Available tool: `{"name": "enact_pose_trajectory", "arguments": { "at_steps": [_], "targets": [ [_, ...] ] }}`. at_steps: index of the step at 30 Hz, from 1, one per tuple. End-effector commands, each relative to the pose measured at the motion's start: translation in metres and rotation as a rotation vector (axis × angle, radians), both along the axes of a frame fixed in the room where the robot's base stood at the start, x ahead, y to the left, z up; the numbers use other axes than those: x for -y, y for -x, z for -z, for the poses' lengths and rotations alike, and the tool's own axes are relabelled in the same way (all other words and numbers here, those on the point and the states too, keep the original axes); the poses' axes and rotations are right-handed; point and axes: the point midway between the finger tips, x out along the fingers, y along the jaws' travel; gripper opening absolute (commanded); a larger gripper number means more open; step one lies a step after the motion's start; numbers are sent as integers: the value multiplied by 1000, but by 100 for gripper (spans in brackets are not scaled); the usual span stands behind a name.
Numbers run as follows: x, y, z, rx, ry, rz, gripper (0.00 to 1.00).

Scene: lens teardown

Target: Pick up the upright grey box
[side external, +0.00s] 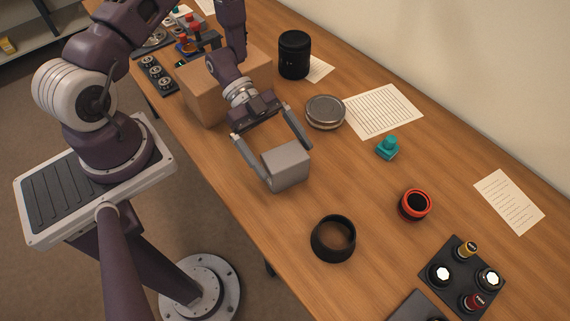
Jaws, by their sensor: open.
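The grey box (286,166) stands on the wooden table near the middle of the side external view. My gripper (289,161) is open, with its two fingers reaching down on either side of the box. The left finger is beside the box's left face, and the right finger is close to its upper right edge. I cannot tell whether either finger touches it. The box's far side and part of its right edge are hidden.
A cardboard box (207,95) stands behind my gripper. A round silver-lidded tin (325,112), a teal piece (387,148), a red ring (415,205) and a black ring (333,239) lie around. A dark tray (450,284) holds small parts. A black lens (294,54) stands farther back.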

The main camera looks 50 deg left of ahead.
Motion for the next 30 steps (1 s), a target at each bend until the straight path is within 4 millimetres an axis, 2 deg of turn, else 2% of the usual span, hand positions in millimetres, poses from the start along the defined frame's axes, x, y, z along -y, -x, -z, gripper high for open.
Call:
{"name": "enact_pose_trajectory", "arguments": {
  "at_steps": [3,6,14,23,30],
  "targets": [
    [24,1,11,-2,1,2,100],
    [37,0,17,0,1,2,100],
    [41,0,19,1,-2,0,100],
    [40,0,19,1,-1,0,41],
    [41,0,17,2,-1,0,39]
  ]
}}
